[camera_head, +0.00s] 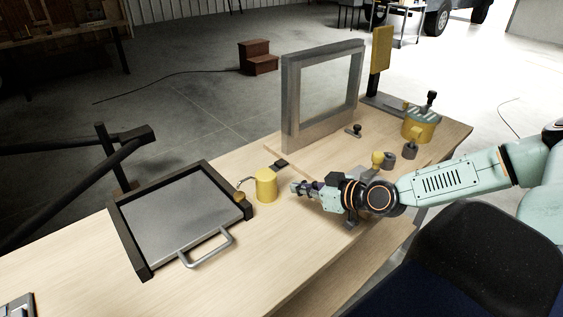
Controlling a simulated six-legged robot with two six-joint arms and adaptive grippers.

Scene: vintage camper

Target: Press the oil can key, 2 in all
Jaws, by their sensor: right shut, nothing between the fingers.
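A yellow cylinder (266,186) stands upright on the wooden table, with a thin curved piece at its left side. It looks like the oil can, but I cannot make out a separate key on it. My right gripper (295,188) comes in from the right, shut and empty, its fingertips pointing left just to the right of the yellow cylinder. I cannot tell whether they touch it. My left gripper is not in view.
A framed grey tray (182,222) with a metal handle (207,247) lies left of the cylinder. A grey upright frame (290,115) stands behind. A yellow box with a striped top (421,128) and several small knobs are at the right. The table's front left (80,270) is mostly clear.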

